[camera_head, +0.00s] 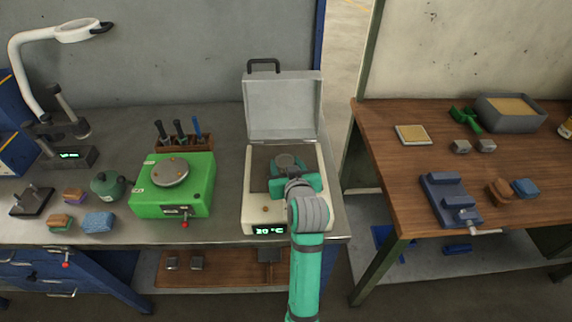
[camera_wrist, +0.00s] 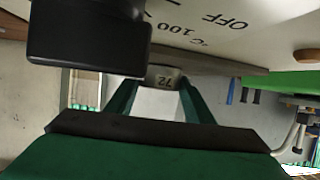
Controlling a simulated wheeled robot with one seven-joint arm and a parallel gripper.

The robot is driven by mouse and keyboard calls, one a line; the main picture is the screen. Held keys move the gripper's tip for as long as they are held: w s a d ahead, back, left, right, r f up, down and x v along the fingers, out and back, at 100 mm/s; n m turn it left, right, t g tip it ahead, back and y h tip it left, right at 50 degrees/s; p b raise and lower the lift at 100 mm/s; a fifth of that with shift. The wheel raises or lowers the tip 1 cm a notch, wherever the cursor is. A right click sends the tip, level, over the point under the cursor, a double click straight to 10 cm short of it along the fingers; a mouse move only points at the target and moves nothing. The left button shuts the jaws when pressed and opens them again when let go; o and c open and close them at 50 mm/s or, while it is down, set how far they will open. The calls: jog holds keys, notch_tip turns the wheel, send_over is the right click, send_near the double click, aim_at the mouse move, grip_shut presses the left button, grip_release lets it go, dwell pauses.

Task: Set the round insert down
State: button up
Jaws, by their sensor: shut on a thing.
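The round insert (camera_head: 286,160) is a grey disc in the head view, at the far side of my gripper. My green gripper (camera_head: 289,172) is over the cavity of the white furnace box (camera_head: 255,215), whose lid (camera_head: 282,105) stands open behind it. In the wrist view a small grey piece marked with figures, seemingly the insert (camera_wrist: 164,76), sits between the tips of my gripper (camera_wrist: 160,88). The fingers are shut on it. I cannot tell whether the insert touches the furnace floor.
The furnace display reads about 20 °C. Left of it stands a green hotplate unit (camera_head: 173,200) with a tool rack (camera_head: 178,140) behind. A magnifier lamp (camera_head: 50,50) is at the far left. Across a gap, a wooden bench (camera_head: 400,180) holds a blue vise (camera_head: 450,198).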

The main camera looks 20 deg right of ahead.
jog(key=o, duration=1.6)
jog(key=shift+f, duration=0.15)
jog(key=shift+r, duration=0.2)
jog(key=v, duration=1.2)
jog(key=shift+w+a, duration=0.1)
